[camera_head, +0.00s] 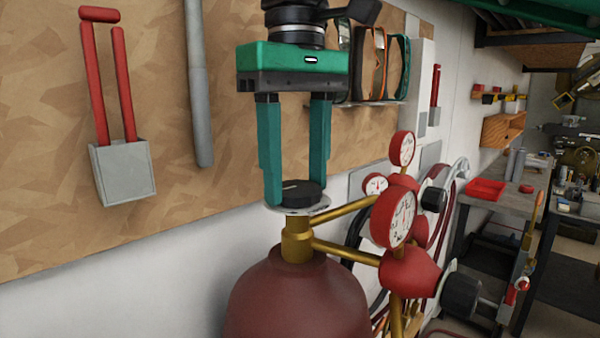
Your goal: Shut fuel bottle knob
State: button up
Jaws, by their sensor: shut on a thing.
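A dark red fuel bottle (298,300) stands upright at the bottom middle of the head view, with a brass neck (298,243) on top. A black round knob (296,192) sits on the neck above a thin silver plate. My gripper (293,190) is green and points straight down over the bottle. Its two fingers stand on either side of the knob and are shut on it. The near side of the knob shows between the fingertips; its far side is hidden.
Brass pipes lead right from the neck to a red regulator (410,272) with gauges (393,219) and a black knob (461,295). A wooden board (60,200) with a red-handled tool (122,90) is behind. A workbench (480,192) stands at the right.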

jog(key=m, duration=0.4)
jog(key=shift+w+m, duration=0.15)
jog(key=shift+m, duration=0.25)
jog(key=m, duration=0.3)
jog(key=shift+m, duration=0.3)
jog(key=m, duration=0.3)
jog(key=shift+m, duration=0.3)
jog(key=shift+d+m, duration=0.1)
jog(key=shift+m, duration=1.7)
jog(key=o, duration=1.1)
jog(key=shift+f, duration=0.1)
jog(key=shift+c, duration=0.2)
